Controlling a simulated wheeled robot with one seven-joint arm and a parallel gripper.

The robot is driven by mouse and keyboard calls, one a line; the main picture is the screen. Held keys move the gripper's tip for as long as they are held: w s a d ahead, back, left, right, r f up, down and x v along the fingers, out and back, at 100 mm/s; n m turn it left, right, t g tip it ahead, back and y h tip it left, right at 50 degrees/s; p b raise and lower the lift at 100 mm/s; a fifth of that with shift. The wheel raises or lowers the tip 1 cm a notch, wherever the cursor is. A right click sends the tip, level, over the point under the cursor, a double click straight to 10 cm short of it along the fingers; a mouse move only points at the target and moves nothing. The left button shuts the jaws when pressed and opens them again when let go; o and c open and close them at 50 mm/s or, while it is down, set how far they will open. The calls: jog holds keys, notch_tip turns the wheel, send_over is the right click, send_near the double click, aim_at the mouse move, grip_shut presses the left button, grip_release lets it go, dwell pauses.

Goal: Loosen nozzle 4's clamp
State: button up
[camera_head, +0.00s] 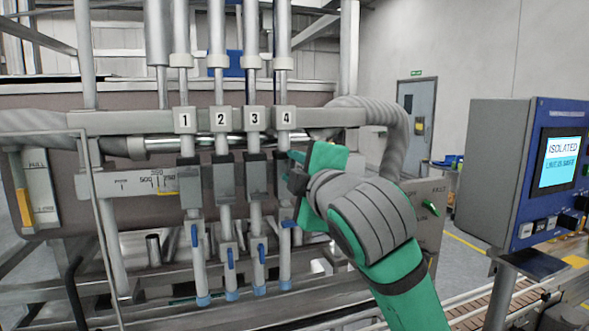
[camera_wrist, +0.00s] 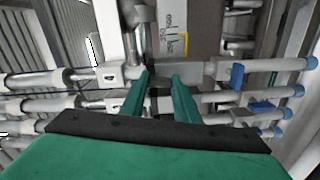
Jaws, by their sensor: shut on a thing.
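Four labelled nozzles hang from a grey bar, and the nozzle 4 tag (camera_head: 285,117) is the rightmost. My gripper (camera_head: 290,176) is at nozzle 4, just below the bar, at the height of the dark clamp blocks. In the wrist view my gripper (camera_wrist: 162,80) has its two green fingers on either side of a small dark part, which I take as nozzle 4's clamp (camera_wrist: 159,90). The fingers are closed on it and partly hide it. Nozzle 4's blue lever (camera_head: 289,223) points sideways below the clamp. I cannot tell how tight the clamp is.
The neighbouring nozzle 3 clamp (camera_head: 255,170) is close on the left. Blue levers on nozzle 1 (camera_head: 194,235), nozzle 2 (camera_head: 230,258) and nozzle 3 (camera_head: 261,253) hang down. A control panel (camera_head: 525,170) reading ISOLATED stands at right. A ribbed hose (camera_head: 395,140) curves behind my arm.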

jog(key=shift+f+n, duration=0.1)
jog(key=shift+n, duration=1)
jog(key=o, duration=1)
jog(key=shift+o, duration=0.2)
jog(key=v, duration=1)
jog(key=shift+s+d, duration=0.15)
jog(key=shift+s, duration=0.25)
jog(key=shift+w, duration=0.15)
